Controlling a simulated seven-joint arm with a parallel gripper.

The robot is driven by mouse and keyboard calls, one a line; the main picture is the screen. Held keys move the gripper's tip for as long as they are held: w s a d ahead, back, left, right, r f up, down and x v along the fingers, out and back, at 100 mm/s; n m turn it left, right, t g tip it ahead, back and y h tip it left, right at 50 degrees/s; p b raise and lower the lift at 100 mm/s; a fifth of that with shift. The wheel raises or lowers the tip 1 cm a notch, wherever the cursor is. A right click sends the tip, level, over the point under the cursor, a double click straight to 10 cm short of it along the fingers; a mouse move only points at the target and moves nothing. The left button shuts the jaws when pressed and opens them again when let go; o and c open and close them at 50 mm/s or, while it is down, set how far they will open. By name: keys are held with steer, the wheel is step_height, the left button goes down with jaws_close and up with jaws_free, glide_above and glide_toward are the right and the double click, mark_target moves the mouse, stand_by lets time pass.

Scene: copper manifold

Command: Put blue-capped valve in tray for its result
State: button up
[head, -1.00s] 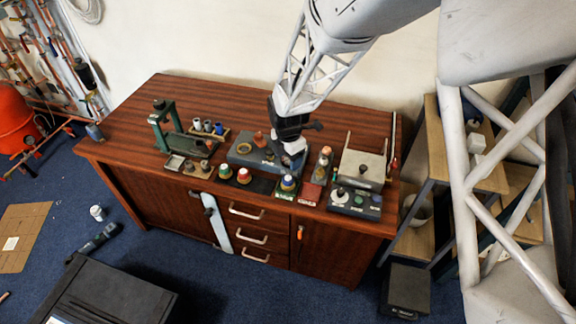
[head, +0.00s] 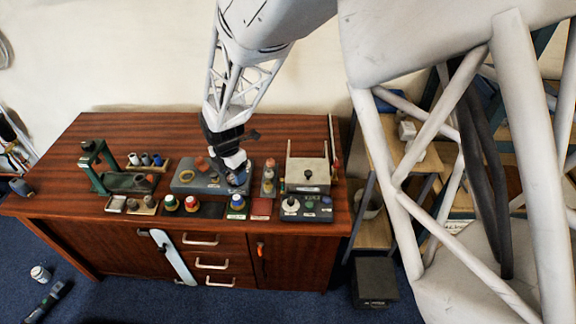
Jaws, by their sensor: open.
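The blue-capped valve (head: 237,202) stands upright at the bench's front edge. It sits in a small green-edged tray (head: 236,215). A red tray (head: 261,208) lies just right of it. My gripper (head: 238,183) is open, behind and above the blue-capped valve, and appears apart from it. Its fingertips are small and partly hidden against the grey block behind. A green-capped valve (head: 170,203) and a red-capped valve (head: 192,203) stand to the left, by a dark mat (head: 209,210).
A grey fixture block (head: 184,186) with a yellow ring lies behind the valves. A control box (head: 308,213) and a metal box (head: 308,174) stand right. A green press (head: 95,168) stands left. Bare bench top (head: 80,208) shows at the left.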

steer(key=s+d+r+m+t, duration=0.1)
steer(key=s+d+r+m, duration=0.2)
steer(key=d+r+m, duration=0.55)
steer(key=s+d+r+m, duration=0.45)
steer(key=d+r, duration=0.55)
steer(key=d, duration=0.3)
steer(key=s+d+r+m, duration=0.3)
steer(key=s+d+m, duration=0.5)
steer(key=s, duration=0.1)
steer(key=s+d+r+m+t, duration=0.1)
steer(key=s+d+r+m, duration=0.3)
steer(key=s+d+m, duration=0.4)
steer(key=shift+s+d+r+t, duration=0.2)
steer(key=shift+s+r+t, duration=0.1)
steer(key=shift+s, duration=0.6)
